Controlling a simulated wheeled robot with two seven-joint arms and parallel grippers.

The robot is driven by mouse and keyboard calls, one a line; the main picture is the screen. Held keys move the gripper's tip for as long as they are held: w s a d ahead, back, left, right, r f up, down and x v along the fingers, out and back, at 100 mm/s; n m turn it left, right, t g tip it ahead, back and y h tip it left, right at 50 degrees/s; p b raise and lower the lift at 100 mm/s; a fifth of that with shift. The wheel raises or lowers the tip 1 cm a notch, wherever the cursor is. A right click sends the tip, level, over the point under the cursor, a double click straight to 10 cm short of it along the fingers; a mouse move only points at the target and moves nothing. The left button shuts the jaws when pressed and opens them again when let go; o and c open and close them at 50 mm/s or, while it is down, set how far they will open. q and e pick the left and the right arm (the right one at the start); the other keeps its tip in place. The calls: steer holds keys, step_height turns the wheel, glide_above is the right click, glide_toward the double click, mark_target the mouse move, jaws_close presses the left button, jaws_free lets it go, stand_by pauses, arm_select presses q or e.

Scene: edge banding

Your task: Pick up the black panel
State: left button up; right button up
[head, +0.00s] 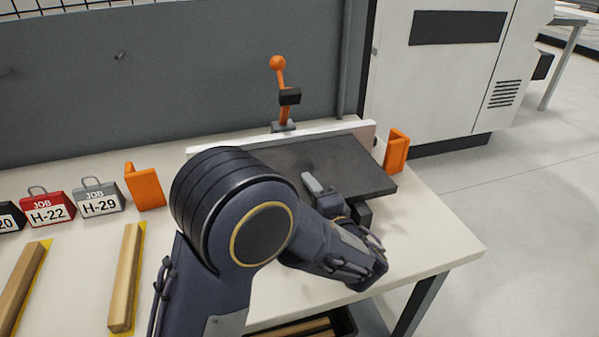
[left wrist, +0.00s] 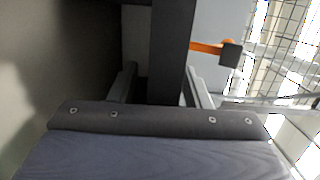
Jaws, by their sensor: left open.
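The black panel (head: 350,160) lies flat on the white workbench against a low pale fence, its front edge toward me. My left gripper (head: 335,192) is at that front edge, with one finger showing above the panel; my own arm hides part of the panel. In the left wrist view the panel's dark edge (left wrist: 172,45) runs between the two fingers of the open left gripper (left wrist: 163,82), with a finger on either side. I cannot tell whether either finger touches it. My right gripper is not in view.
An orange-handled clamp (head: 283,95) stands behind the fence (head: 335,131). Orange blocks stand right (head: 397,151) and left (head: 145,187) of the panel. Job tags (head: 98,200) and wooden strips (head: 125,278) lie at left. The bench's right end (head: 440,240) is clear.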

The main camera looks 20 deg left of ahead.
arm_select(q)
jaws_close()
stand_by(1.4)
steer(key=shift+r, duration=0.1)
